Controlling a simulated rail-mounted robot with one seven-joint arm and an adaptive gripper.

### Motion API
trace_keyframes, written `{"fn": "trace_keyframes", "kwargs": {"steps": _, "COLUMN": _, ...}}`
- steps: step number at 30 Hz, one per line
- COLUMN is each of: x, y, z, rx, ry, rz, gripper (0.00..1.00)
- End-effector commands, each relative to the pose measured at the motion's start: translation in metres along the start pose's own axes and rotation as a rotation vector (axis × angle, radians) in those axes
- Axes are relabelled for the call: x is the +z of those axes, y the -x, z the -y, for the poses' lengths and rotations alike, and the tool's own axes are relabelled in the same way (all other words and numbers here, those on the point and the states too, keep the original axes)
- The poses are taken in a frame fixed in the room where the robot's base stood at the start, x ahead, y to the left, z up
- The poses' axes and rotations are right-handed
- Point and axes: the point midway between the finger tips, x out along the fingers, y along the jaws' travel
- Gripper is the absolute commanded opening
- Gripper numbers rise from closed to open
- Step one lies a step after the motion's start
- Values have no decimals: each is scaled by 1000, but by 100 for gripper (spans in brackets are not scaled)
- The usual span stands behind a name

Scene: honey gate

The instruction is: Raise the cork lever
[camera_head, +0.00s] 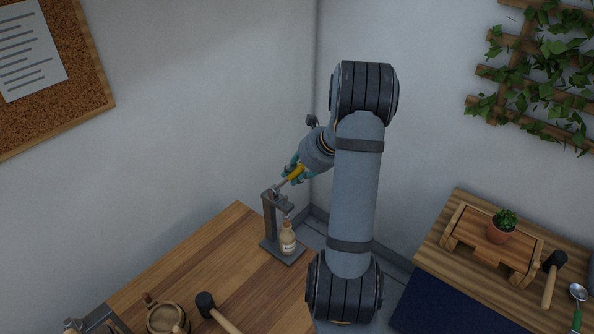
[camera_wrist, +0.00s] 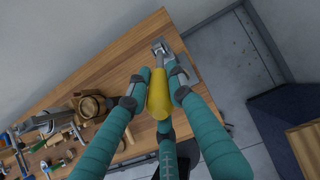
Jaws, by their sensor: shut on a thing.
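The cork lever (camera_wrist: 158,98) has a yellow handle on a metal rod, and the handle also shows in the head view (camera_head: 296,173). The lever slopes up to the right from the top of a grey metal corking stand (camera_head: 269,218). A pale bottle (camera_head: 288,238) with a label stands upright on the stand's base, under its arm. My gripper (camera_wrist: 160,88) has teal fingers and is shut on the yellow handle, with fingers on both sides of it. The fingers partly hide the handle in the head view.
The wooden table (camera_head: 215,258) holds a wooden mug (camera_head: 166,318) and a black-headed mallet (camera_head: 207,304) at the front left. A second bench at right carries a potted plant (camera_head: 502,226) on a wooden stand. Walls close in behind the corking stand.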

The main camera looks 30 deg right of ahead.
Motion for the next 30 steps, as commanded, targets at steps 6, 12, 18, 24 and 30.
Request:
{"fn": "trace_keyframes", "kwargs": {"steps": 6, "x": 5, "y": 2, "z": 2, "rx": -6, "ry": 3, "rz": 8, "gripper": 24}}
{"fn": "trace_keyframes", "kwargs": {"steps": 12, "x": 4, "y": 1, "z": 1, "rx": -4, "ry": 3, "rz": 7, "gripper": 36}}
{"fn": "trace_keyframes", "kwargs": {"steps": 18, "x": 3, "y": 1, "z": 1, "rx": -2, "ry": 2, "rz": 5, "gripper": 40}}
{"fn": "trace_keyframes", "kwargs": {"steps": 24, "x": 3, "y": 4, "z": 1, "rx": -3, "ry": 1, "rz": 6, "gripper": 40}}
{"fn": "trace_keyframes", "kwargs": {"steps": 30, "x": 3, "y": 32, "z": 3, "rx": -8, "ry": 4, "rz": 7, "gripper": 40}}
